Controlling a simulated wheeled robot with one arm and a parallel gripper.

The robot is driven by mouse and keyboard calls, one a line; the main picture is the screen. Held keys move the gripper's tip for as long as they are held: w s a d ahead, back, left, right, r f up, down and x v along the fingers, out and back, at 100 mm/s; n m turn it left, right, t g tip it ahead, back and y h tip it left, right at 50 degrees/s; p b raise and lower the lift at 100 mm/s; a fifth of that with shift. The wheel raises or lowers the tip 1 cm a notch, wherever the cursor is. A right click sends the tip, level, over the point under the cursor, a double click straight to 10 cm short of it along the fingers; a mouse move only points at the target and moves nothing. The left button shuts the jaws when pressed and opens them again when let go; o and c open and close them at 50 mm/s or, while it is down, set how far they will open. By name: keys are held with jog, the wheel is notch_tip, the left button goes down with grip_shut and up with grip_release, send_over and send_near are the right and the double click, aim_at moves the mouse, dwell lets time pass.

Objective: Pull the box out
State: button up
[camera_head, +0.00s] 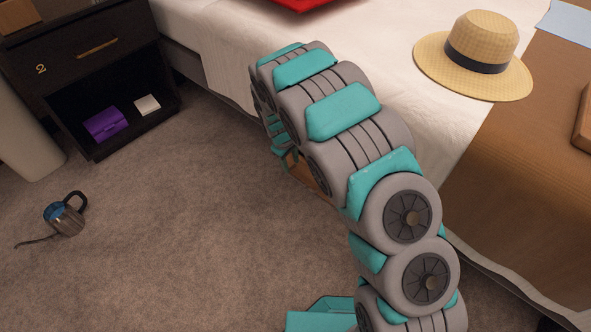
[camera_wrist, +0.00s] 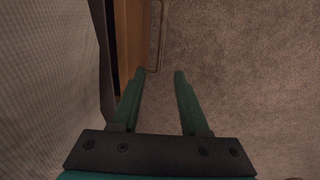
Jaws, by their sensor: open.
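A brown wooden box (camera_wrist: 130,35) with a thin metal bar handle (camera_wrist: 161,35) on its face shows in the wrist view, at the upper left of centre. The box sits beside the bed's hanging cloth. In the head view, a small brown part of the box (camera_head: 303,172) shows past my arm; the rest is hidden. My gripper (camera_wrist: 159,74) is open and empty. Its two green fingers point toward the handle, and the handle's near end appears between and just beyond the fingertips. I cannot tell whether they touch.
The bed (camera_head: 215,45) stands behind my arm, with a straw hat (camera_head: 475,55) on it. A dark nightstand (camera_head: 85,60) holds a purple item (camera_head: 106,123) and a white item. The carpet between is clear.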

aim_at(294, 178)
jog(key=f, duration=0.2)
jog(key=w+f, duration=0.1)
jog(key=f, duration=0.2)
jog(key=d+f+b, duration=0.1)
jog(key=f, duration=0.2)
jog(key=shift+w, duration=0.15)
jog(key=shift+a+r, duration=0.1)
jog(key=shift+c, duration=0.2)
grip_shut()
dwell(1.0)
